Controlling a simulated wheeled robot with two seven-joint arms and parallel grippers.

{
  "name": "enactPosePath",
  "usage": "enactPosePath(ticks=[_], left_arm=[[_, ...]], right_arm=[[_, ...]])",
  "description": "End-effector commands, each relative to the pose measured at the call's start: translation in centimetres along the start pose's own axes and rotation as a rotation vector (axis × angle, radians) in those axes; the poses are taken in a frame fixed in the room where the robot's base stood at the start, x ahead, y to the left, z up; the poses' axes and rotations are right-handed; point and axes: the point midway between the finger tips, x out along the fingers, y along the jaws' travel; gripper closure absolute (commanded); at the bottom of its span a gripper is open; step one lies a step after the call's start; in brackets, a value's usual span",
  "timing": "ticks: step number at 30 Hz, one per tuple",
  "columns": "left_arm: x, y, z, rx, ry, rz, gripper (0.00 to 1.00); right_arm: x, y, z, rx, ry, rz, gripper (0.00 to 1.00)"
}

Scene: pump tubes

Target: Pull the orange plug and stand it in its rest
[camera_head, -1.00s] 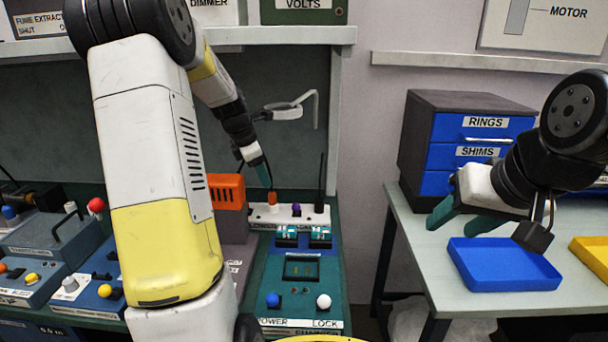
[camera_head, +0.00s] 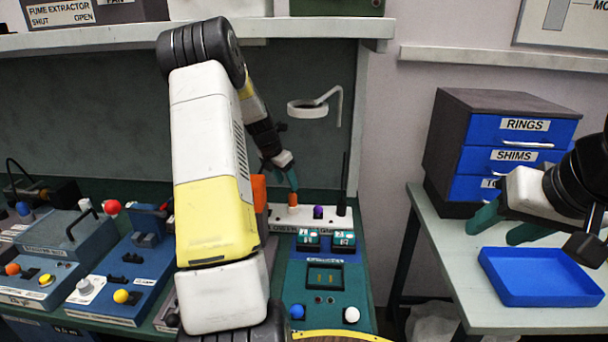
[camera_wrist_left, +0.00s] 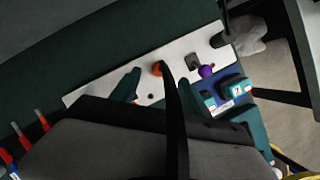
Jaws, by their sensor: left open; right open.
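The orange plug (camera_head: 293,198) stands upright in the white socket strip (camera_head: 300,222) at the back of the bench. It also shows in the left wrist view (camera_wrist_left: 157,69), close to the tips of my left gripper (camera_wrist_left: 149,78). My left gripper (camera_head: 291,182) is open, pointing down, with its teal fingertips just above and around the plug's top; I cannot tell whether they touch it. A purple plug (camera_head: 318,212) and a black plug (camera_head: 341,206) stand right of it. My right gripper (camera_head: 505,226) is open and empty over the right table. I cannot tell which part is the rest.
A teal control panel (camera_head: 324,276) with blue and white knobs lies in front of the strip. A white ring on an arm (camera_head: 307,110) hangs above. Blue drawers (camera_head: 515,130) and a blue tray (camera_head: 540,277) are on the right table. My left arm hides part of the bench.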

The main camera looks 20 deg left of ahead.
Motion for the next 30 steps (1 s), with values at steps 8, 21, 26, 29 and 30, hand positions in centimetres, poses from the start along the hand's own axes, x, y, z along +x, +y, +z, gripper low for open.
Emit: enactPosePath(ticks=[8, 21, 26, 29, 30], left_arm=[[4.1, 0.0, -0.1, 0.000, 0.001, -0.002, 0.46], [7.3, 0.0, 0.0, 0.002, -0.001, 0.001, 0.46], [7.3, 0.0, 0.0, 0.002, -0.001, 0.001, 0.46], [7.3, 0.0, 0.0, 0.002, -0.001, 0.000, 0.64], [7.3, 0.0, 0.0, 0.002, -0.001, 0.000, 0.72]], right_arm=[[0.0, 0.0, 0.0, 0.000, 0.000, 0.000, 0.50], [0.0, 0.0, 0.0, 0.000, 0.000, 0.000, 0.50], [0.0, 0.0, 0.0, 0.000, 0.000, 0.000, 0.50], [0.0, 0.0, 0.0, 0.000, 0.000, 0.000, 0.50], [0.0, 0.0, 0.0, 0.000, 0.000, 0.000, 0.50]])
